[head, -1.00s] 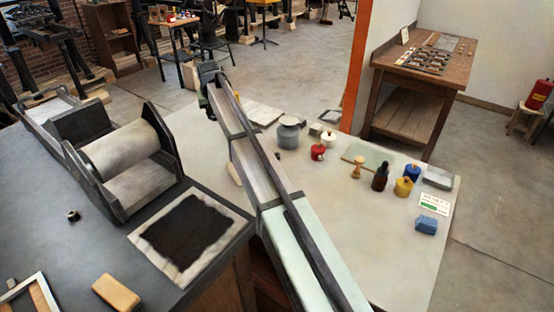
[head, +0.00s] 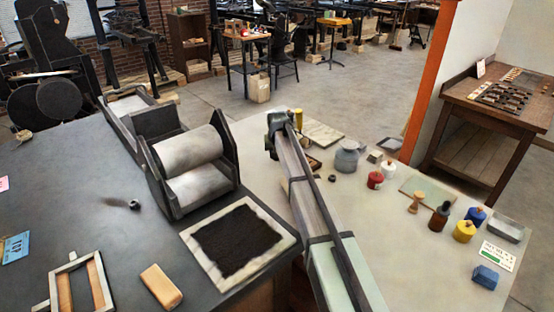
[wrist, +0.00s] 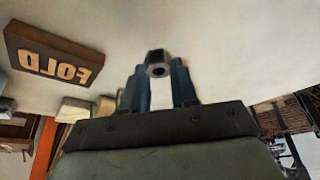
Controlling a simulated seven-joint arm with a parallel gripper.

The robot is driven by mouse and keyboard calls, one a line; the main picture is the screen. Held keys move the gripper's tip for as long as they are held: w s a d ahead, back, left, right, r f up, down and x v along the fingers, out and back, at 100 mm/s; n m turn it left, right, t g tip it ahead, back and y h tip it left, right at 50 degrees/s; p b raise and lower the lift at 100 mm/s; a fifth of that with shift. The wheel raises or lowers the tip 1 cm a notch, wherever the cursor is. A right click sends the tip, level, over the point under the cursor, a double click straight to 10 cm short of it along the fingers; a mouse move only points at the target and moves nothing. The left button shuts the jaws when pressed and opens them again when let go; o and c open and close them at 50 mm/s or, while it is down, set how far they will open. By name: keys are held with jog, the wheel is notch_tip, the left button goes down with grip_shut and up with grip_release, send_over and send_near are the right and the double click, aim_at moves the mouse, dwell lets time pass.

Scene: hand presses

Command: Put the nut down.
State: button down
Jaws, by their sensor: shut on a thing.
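A small dark metal nut (wrist: 158,64) with a round hole is held between the two blue-grey fingertips of my gripper (wrist: 159,82) in the wrist view. The pale tabletop fills the background there; the gap between nut and tabletop is hard to judge. In the head view my gripper (head: 277,138) is at the far end of my arm, over the left back part of the pale table (head: 385,235). My arm hides the fingertips and held nut there. A small dark ring-like piece (head: 332,178) lies on the pale table to the right of my arm.
A block marked FOLD (wrist: 52,52) lies near my gripper in the wrist view. A grey pot (head: 347,156), red pot (head: 375,180) and white pot (head: 388,169) stand to the right. A roller press (head: 188,152) stands left. Another small dark piece (head: 134,204) lies on the dark table.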

jog(key=shift+f, duration=1.3)
jog(key=shift+f, duration=0.15)
jog(key=c, duration=0.9)
grip_release()
jog(key=shift+o, duration=0.2)
jog(key=v, duration=1.2)
jog(key=shift+r, duration=0.3)
